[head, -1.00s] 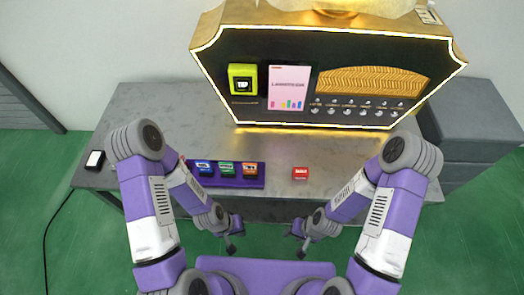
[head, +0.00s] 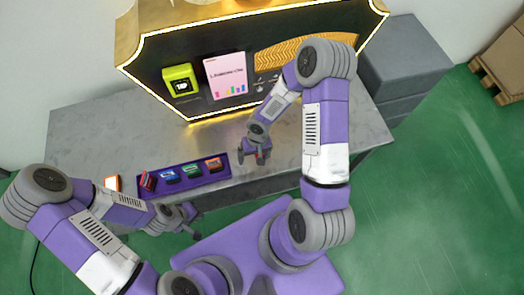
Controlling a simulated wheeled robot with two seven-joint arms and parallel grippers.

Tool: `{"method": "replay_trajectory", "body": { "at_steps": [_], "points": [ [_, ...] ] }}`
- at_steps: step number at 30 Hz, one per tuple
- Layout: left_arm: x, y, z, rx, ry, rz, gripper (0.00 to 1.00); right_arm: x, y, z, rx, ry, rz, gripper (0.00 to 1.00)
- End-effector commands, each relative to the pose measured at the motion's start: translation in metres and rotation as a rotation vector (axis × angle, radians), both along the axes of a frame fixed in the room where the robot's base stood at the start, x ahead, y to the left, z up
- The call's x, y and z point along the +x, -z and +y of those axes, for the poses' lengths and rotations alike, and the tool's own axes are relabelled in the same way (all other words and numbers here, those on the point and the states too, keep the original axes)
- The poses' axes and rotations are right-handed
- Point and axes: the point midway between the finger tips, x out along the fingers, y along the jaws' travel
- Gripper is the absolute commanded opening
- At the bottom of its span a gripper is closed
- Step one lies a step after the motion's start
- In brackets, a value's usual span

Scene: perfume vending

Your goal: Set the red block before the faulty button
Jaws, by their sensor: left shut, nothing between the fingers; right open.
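The machine's button row (head: 260,84) is on the black front panel behind the table. My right arm hides much of the row, and I cannot tell which button is faulty. My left gripper (head: 188,222) is shut and empty, low near the table's front edge.
A purple tray (head: 215,177) with several coloured blocks lies left of my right gripper. The vending machine (head: 150,75) with a yellow-green box stands behind. The table (head: 90,130) is clear at left rear.

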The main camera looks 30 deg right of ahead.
Motion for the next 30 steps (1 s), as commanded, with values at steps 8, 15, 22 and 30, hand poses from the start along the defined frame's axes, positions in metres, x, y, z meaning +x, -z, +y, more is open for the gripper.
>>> {"method": "replay_trajectory", "body": {
  "at_steps": [8,15,22,30],
  "points": [
    [0.0,-0.002,0.0,0.0,0.0,-0.001,0.0,0.03,-0.014,-0.049,-0.176,0.038,-0.043,0.94],
    [0.0,0.008,0.0,0.0,0.0,-0.001,0.0,0.029,0.014,-0.05,-0.178,0.039,-0.043,0.94],
    [0.0,0.02,0.0,0.0,0.0,-0.001,0.0,0.026,0.048,-0.049,-0.178,0.039,-0.043,0.94],
    [0.0,0.022,0.0,0.0,0.0,0.0,0.0,0.027,0.057,-0.049,-0.178,0.039,-0.046,0.94]
  ]
}}
